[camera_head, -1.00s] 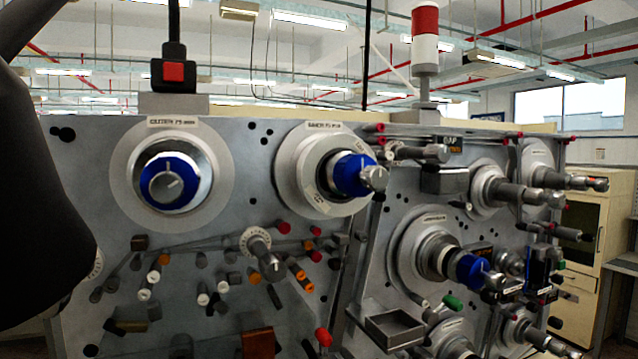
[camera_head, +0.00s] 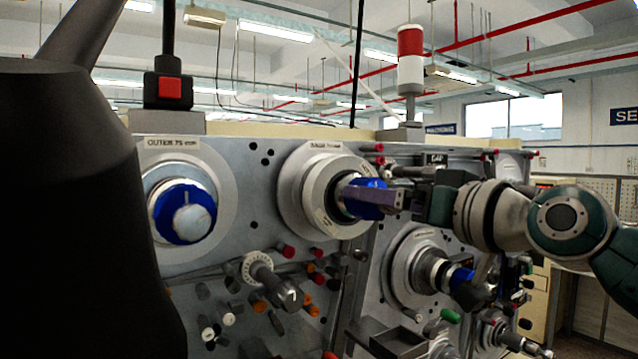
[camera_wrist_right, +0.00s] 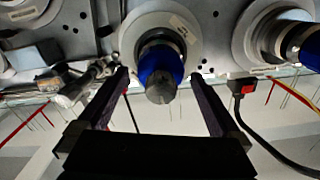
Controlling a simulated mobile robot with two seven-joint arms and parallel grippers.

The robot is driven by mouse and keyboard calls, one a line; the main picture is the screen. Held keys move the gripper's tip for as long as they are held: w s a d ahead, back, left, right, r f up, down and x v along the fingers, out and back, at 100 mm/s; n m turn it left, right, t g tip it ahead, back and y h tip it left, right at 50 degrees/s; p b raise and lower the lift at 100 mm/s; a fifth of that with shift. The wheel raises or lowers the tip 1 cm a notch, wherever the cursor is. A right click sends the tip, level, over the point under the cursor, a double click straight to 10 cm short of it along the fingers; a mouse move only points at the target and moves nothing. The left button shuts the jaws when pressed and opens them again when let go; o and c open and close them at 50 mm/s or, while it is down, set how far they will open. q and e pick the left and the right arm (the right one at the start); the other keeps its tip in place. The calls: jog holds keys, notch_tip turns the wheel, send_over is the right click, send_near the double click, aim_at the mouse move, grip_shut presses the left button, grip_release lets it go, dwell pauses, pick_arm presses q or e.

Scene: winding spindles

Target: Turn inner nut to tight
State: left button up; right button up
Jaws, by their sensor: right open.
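The inner spindle (camera_head: 312,192) is a grey flanged disc, upper middle of the head view, with a label above it. Its blue nut (camera_head: 372,183) sticks out to the right, partly hidden by a finger of my right gripper (camera_head: 385,196). In the right wrist view, the blue nut (camera_wrist_right: 161,64) with its grey tip (camera_wrist_right: 160,91) shows between the two dark fingers of my right gripper (camera_wrist_right: 158,80). The fingers are spread open, with a gap on each side of the nut. My left gripper is not in view.
The outer spindle (camera_head: 184,209) with its own blue nut stands to the left. A red-buttoned box (camera_head: 168,91) sits on top of the machine. Pegs and a dial knob (camera_head: 268,275) stick out below. Another spindle (camera_head: 425,270) and a small metal tray (camera_head: 395,342) lie lower right.

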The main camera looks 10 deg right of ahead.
jog(key=shift+x, duration=1.15)
jog(key=c, duration=1.3)
